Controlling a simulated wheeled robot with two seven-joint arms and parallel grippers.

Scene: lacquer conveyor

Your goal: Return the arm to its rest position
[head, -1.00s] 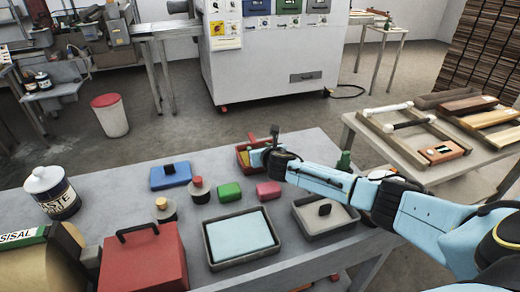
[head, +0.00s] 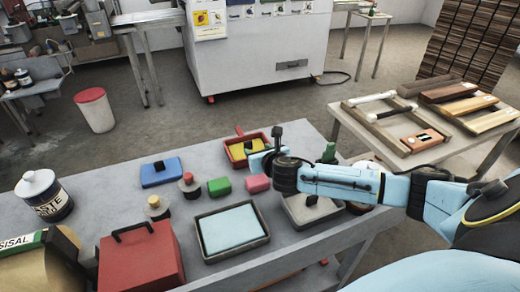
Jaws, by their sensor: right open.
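My right arm reaches in from the right over the grey table (head: 110,190). My right gripper (head: 262,146) is open, with nothing seen between its fingers, beside the red tray (head: 237,157) that has a yellow block in it. The gripper covers part of that tray's right side. My left gripper is not in view.
On the table are a blue block (head: 161,173), a green block (head: 219,187), a pink block (head: 257,183), a grey tray with a light blue pad (head: 232,232), a red case (head: 142,262) and a white-lidded jar (head: 44,196). A side table (head: 382,163) stands at right.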

